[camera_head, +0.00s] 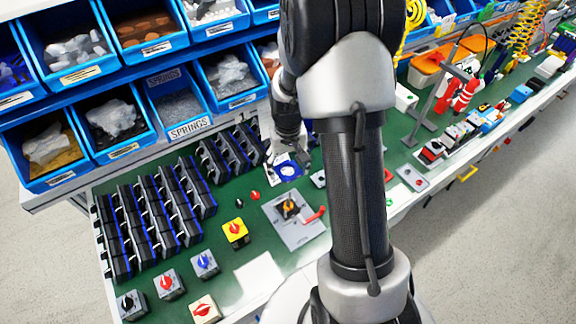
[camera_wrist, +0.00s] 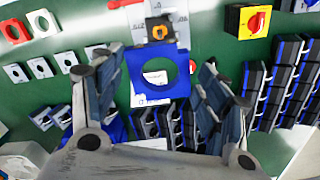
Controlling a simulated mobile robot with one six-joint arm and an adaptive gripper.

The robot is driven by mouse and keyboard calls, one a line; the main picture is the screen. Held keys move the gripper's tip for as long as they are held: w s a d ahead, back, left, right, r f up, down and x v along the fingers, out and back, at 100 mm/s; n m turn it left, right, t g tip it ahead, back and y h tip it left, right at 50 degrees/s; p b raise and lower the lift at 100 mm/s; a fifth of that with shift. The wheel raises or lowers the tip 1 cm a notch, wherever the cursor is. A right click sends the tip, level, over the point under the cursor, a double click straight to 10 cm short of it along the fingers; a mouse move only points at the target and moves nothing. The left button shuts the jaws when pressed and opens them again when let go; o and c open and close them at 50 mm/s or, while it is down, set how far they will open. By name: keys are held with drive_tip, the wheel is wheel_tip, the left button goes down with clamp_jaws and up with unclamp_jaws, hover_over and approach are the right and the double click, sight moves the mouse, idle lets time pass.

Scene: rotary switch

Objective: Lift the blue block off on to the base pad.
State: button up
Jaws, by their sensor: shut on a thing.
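The blue block (camera_wrist: 136,62) is a flat square piece with a large round hole. It sits between the fingers of my gripper (camera_wrist: 158,88) in the wrist view. My gripper is shut on it. In the head view the blue block (camera_head: 288,169) is just below my gripper (camera_head: 287,155), behind the grey plate (camera_head: 290,236). This plate bears a black switch with an orange knob (camera_head: 289,208), which also shows beyond the block in the wrist view (camera_wrist: 158,30). A white printed surface shows through and below the hole. I cannot tell which surface is the base pad.
A yellow box with a red knob (camera_head: 235,232) stands left of the grey plate, and a red handle (camera_head: 316,214) lies at its right. Racks of black modules (camera_head: 150,220) fill the left. A blank white square (camera_head: 262,275) lies in front. Blue bins (camera_head: 120,130) stand behind.

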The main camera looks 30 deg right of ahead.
wheel_tip(320, 180, up, 7)
drive_tip(key=p, duration=0.5)
idle(0.7)
